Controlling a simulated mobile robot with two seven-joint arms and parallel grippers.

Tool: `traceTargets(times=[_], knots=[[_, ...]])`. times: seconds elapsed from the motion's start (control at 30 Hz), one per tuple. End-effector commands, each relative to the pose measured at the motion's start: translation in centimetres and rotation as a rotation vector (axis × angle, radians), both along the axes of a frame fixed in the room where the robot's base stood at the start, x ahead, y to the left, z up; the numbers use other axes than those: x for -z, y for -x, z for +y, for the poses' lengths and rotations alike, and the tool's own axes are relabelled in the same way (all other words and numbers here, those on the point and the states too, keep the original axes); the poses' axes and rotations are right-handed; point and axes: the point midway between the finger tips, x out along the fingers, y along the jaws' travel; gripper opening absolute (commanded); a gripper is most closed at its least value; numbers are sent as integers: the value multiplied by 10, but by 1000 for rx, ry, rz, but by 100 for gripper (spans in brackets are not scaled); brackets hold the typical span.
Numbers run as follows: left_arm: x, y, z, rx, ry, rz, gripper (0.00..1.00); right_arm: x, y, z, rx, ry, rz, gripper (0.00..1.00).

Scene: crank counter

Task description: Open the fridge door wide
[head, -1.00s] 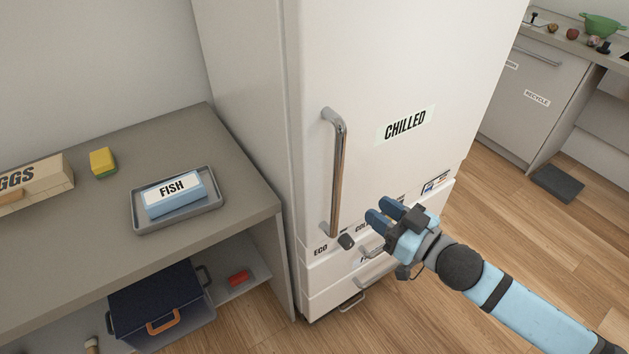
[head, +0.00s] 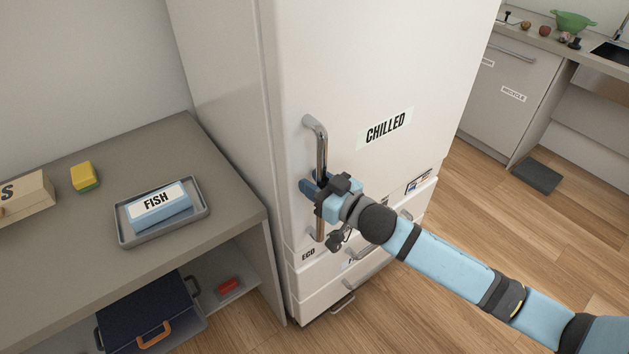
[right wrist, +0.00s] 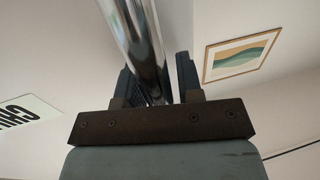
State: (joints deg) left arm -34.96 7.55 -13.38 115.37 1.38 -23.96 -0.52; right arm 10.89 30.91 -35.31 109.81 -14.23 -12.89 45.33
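The tall white fridge has a door (head: 400,70) labelled CHILLED, and the door looks shut. Its vertical metal handle (head: 320,148) is on the door's left side. My right gripper (head: 311,187) is at the lower half of the handle, covering part of it. In the right wrist view the handle bar (right wrist: 138,40) runs between the two fingers of my right gripper (right wrist: 157,85). A narrow gap shows between the bar and the right finger, so the gripper looks open around the bar. My left gripper is not in view.
A grey counter (head: 60,240) stands left of the fridge with a FISH box (head: 158,207) on a tray (head: 128,240) and a yellow sponge (head: 86,176). Fridge drawers (head: 325,290) sit below the door.

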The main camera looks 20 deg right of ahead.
Motion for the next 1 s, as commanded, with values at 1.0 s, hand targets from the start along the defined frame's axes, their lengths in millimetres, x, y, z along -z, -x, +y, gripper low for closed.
traceTargets(times=[1.0], knots=[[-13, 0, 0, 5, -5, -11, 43, 0, 59, -30, -99, 5, 4, 0]])
